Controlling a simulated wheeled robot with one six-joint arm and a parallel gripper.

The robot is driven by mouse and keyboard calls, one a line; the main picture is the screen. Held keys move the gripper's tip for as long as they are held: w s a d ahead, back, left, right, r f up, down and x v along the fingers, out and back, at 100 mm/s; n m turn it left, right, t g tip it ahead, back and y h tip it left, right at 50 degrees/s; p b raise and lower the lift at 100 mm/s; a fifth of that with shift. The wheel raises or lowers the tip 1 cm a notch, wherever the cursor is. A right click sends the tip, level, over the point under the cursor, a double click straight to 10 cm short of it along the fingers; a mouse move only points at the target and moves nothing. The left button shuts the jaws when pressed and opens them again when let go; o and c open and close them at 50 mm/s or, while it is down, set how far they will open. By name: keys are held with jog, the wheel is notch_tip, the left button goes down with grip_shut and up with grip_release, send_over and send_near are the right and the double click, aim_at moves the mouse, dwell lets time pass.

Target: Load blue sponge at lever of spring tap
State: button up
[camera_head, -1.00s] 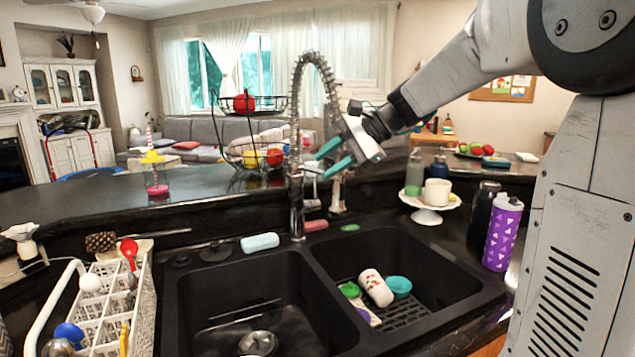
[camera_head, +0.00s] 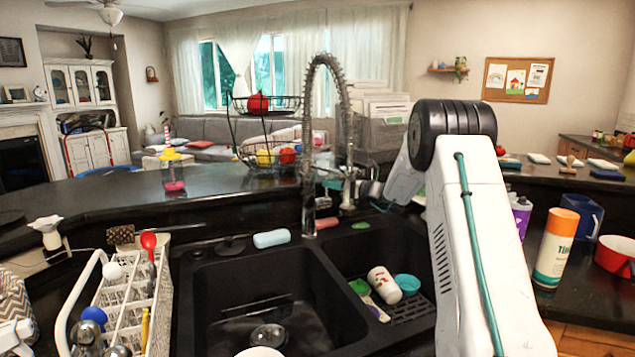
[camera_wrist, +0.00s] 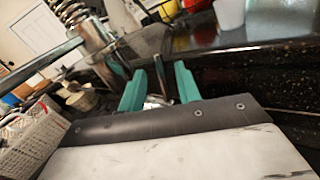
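The light blue sponge (camera_head: 271,238) lies on the sink's back ledge, behind the left basin and left of the tap's foot. The spring tap (camera_head: 309,195) stands upright on that ledge, with its coil arching above. In the wrist view its coil and metal body (camera_wrist: 92,32) are at the upper left. My gripper (camera_wrist: 159,72) has its two teal fingers apart. A slim metal rod, perhaps the tap's lever (camera_wrist: 160,76), shows between them; I cannot tell if they touch it. In the head view my arm largely hides the gripper, right of the tap. The sponge is not in my gripper.
A white rack (camera_head: 128,300) holding utensils stands left of the sink. The right basin holds a patterned white cup (camera_head: 384,284) and a teal bowl (camera_head: 407,284). A wire fruit basket (camera_head: 268,130) stands on the raised counter. An orange-capped bottle (camera_head: 555,250) stands at right.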

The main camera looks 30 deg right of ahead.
jog(key=x, duration=0.5)
